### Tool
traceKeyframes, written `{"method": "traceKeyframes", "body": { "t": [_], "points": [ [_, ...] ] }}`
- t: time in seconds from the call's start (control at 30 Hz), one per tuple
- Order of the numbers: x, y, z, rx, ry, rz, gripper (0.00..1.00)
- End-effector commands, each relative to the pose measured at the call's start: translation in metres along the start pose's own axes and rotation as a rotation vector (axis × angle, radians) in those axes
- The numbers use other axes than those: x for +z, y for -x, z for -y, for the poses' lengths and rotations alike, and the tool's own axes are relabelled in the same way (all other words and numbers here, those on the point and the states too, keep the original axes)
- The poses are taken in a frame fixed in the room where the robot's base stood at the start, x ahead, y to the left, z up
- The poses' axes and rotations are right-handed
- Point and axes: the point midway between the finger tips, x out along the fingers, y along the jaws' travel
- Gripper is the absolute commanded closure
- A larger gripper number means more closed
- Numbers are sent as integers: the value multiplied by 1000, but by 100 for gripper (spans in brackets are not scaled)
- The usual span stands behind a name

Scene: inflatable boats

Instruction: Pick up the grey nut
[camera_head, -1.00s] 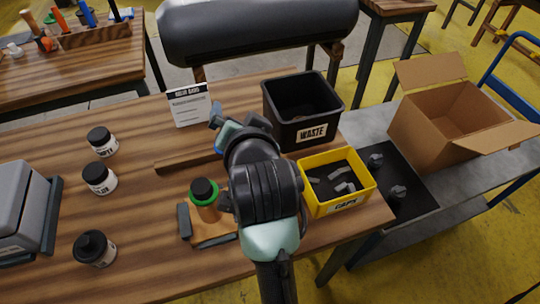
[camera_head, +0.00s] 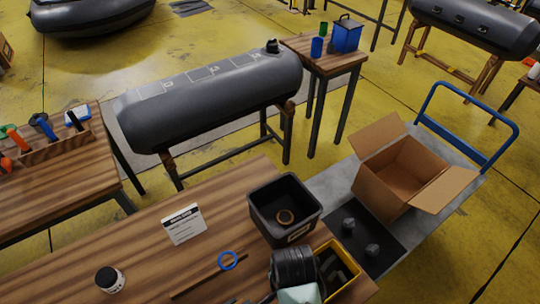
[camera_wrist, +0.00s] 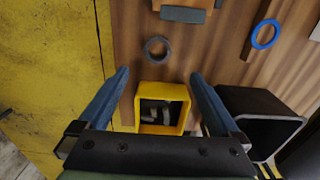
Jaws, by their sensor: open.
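The grey nut (camera_wrist: 157,49) is a plain grey ring lying flat on the wooden table in the wrist view. It lies just beyond the yellow caps bin (camera_wrist: 185,110), near the table's edge. My gripper (camera_wrist: 161,76) is open and empty, its two blue-grey fingers spread wide above the bin. The nut shows ahead of the fingertips and between their lines, apart from both. In the head view my arm covers part of the caps bin (camera_head: 349,257), and I cannot see the nut or my fingertips there.
A blue ring (camera_head: 228,260) lies on the table, also seen in the wrist view (camera_wrist: 265,34). A white sign (camera_head: 183,225) and a jar (camera_head: 110,280) stand on the table. A cart with a cardboard box (camera_head: 385,190) is at right.

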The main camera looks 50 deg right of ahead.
Motion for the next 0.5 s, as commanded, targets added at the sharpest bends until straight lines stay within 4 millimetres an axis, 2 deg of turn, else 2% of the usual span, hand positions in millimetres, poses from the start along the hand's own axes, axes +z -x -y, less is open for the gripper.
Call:
{"method": "traceKeyframes", "body": {
  "t": [0.3,0.5],
  "points": [
    [0,-54,-2,7,-1,2,1],
    [0,-74,0,2,0,0,1]
  ]
}}
